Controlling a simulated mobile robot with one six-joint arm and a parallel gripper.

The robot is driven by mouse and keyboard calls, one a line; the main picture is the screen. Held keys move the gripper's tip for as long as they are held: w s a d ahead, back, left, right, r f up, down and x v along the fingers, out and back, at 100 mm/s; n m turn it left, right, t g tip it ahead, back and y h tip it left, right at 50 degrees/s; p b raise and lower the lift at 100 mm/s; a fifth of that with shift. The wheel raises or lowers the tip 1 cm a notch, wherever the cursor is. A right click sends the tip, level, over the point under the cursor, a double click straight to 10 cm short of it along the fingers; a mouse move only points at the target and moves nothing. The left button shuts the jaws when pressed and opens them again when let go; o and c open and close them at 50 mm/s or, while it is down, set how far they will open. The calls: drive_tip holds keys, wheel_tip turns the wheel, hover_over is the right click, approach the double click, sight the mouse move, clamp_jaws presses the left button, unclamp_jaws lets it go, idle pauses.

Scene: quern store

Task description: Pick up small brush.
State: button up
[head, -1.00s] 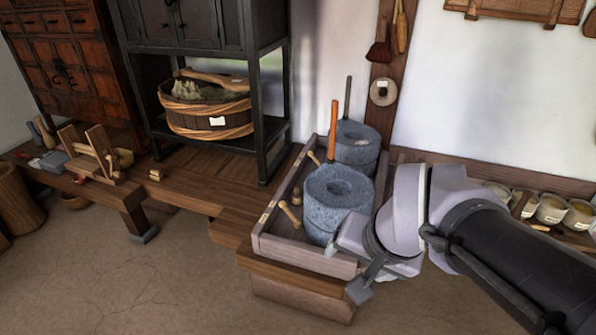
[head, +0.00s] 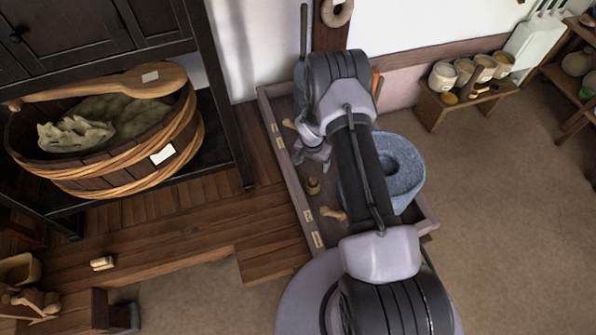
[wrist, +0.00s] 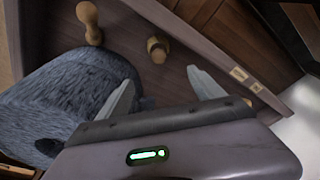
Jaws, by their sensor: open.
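In the head view, a short, stubby tan-brown piece (head: 313,186) stands on the tray floor; it may be the small brush, but no bristles are clear. In the wrist view the stubby piece (wrist: 158,48) shows just beyond the gap between my fingertips, untouched. My gripper (wrist: 163,82) is open and empty, above the tray. In the head view my gripper (head: 314,156) is partly hidden by my arm. A knobbed wooden piece (head: 332,214) lies nearer the tray's front, and another (head: 289,124) lies farther back. One knobbed piece (wrist: 90,22) shows in the wrist view.
The wooden tray (head: 291,190) has raised walls. A grey quern stone (head: 405,175) stands in it close to my arm; it also fills the left of the wrist view (wrist: 65,95). A basket tub (head: 120,165) sits on a dark stand at left. Pots (head: 465,70) stand at right.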

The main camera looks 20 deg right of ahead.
sight(316, 178)
drive_tip(key=f+b, duration=0.1)
drive_tip(key=f, duration=0.2)
drive_tip(key=d+f+b, duration=0.1)
drive_tip(key=f, duration=0.3)
drive_tip(key=f+b, duration=0.1)
drive_tip(key=f, duration=0.2)
drive_tip(key=shift+w+d+f+b, duration=0.2)
drive_tip(key=shift+d+f+b, duration=0.1)
drive_tip(key=shift+d+f, duration=0.1)
drive_tip(key=f+b, duration=0.2)
drive_tip(key=f, duration=0.1)
drive_tip(key=f+b, duration=0.1)
drive_tip(key=f, duration=0.1)
drive_tip(key=shift+w+a+f, duration=0.25)
drive_tip(key=shift+w, duration=0.1)
drive_tip(key=shift+r, duration=0.15)
drive_tip(key=shift+c, duration=0.7)
drive_tip(key=c, duration=1.4)
drive_tip(key=shift+o, duration=0.2)
wheel_tip(316, 178, up, 10)
drive_tip(key=p, duration=0.4)
